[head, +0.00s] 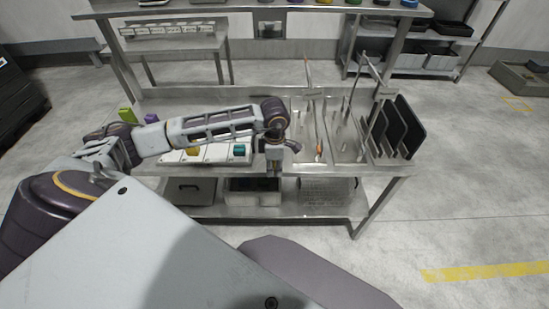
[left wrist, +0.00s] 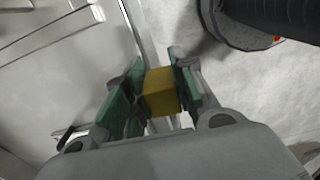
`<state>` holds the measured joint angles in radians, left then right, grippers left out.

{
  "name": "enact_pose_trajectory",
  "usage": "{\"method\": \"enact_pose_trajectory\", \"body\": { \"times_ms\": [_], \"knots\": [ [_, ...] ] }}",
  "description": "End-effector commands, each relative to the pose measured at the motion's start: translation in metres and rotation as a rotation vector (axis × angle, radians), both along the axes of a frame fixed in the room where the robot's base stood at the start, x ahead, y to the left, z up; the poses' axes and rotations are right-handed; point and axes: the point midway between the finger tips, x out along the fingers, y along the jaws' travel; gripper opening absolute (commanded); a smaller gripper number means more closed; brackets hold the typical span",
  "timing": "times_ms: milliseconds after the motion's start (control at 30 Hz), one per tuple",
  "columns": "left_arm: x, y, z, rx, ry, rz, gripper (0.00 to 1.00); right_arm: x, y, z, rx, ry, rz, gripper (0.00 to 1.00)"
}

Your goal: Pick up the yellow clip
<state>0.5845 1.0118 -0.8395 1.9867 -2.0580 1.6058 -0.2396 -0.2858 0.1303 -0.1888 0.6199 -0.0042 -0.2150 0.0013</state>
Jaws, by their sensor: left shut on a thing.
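In the left wrist view, a yellow clip (left wrist: 161,91) shows as a blocky yellow piece between the green finger pads of my left gripper (left wrist: 158,88). The gripper is shut on it, with a pad against each side. In the head view, my left gripper (head: 274,172) hangs at the front edge of the steel table, and I cannot make out the held clip there. Another yellow piece (head: 193,151) shows on the white tray (head: 212,156) to the left. My right gripper is not in view.
A teal piece (head: 239,150) is on the white tray. A green piece (head: 126,115) and a purple piece (head: 151,118) are farther left. Dark upright plates (head: 402,128) stand at the table's right end. Thin upright rods (head: 308,80) stand in the middle.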

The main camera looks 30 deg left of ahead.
Motion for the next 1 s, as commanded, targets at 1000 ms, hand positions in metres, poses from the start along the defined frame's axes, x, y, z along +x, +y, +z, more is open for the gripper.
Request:
{"method": "enact_pose_trajectory", "body": {
  "times_ms": [1000],
  "knots": [
    [-0.067,-0.041,0.000,0.001,-0.001,0.000,0.10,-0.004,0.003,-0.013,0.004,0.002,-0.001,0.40]
  ]
}}
